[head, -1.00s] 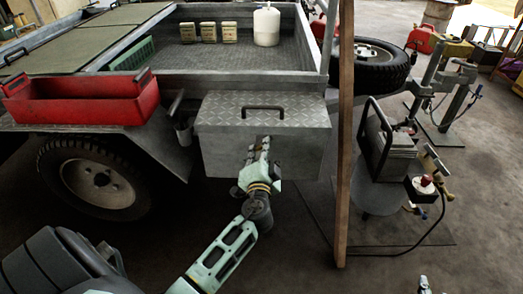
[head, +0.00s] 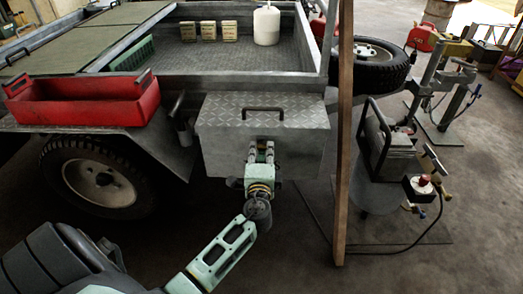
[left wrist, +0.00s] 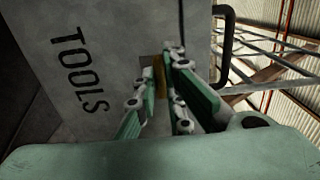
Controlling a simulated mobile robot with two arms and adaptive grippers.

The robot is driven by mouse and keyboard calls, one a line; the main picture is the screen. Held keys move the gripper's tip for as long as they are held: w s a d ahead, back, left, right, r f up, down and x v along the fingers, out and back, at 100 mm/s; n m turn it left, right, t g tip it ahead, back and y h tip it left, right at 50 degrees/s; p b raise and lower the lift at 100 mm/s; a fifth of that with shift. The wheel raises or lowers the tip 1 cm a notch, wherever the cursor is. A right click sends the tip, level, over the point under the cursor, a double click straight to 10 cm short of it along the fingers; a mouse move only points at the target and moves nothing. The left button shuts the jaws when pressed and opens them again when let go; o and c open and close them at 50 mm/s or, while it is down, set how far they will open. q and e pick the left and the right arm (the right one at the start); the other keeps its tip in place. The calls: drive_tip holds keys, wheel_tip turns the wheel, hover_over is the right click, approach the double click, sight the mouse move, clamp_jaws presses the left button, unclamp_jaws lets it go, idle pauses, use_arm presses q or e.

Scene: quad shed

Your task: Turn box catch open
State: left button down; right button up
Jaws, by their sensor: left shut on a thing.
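The grey metal box (head: 221,150) hangs at the trailer's corner, its treadplate lid (head: 300,118) shut and a black handle (head: 263,109) on top. In the left wrist view the box front (left wrist: 110,30) carries the word TOOLS. A small brass-brown catch (left wrist: 159,72) shows there between the fingers. My left gripper (head: 262,148) is at the upper middle of the box front, its two fingers side by side. In the left wrist view the gripper (left wrist: 163,68) is shut on the catch. The fingers hide most of the catch. My right gripper is out of view.
A wooden post (head: 344,170) stands close to the right of the box. A red tray (head: 85,100) rests on the trailer's mudguard above the wheel (head: 100,180). A machine with a black frame (head: 375,135) stands right of the post. Floor in front is clear.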

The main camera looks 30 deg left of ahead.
use_arm(q)
drive_tip(key=shift+r, duration=0.15)
drive_tip(key=c, duration=1.9)
unclamp_jaws()
drive_tip(key=shift+o, duration=0.3)
drive_tip(key=v, duration=1.2)
drive_tip(key=shift+a, duration=0.15)
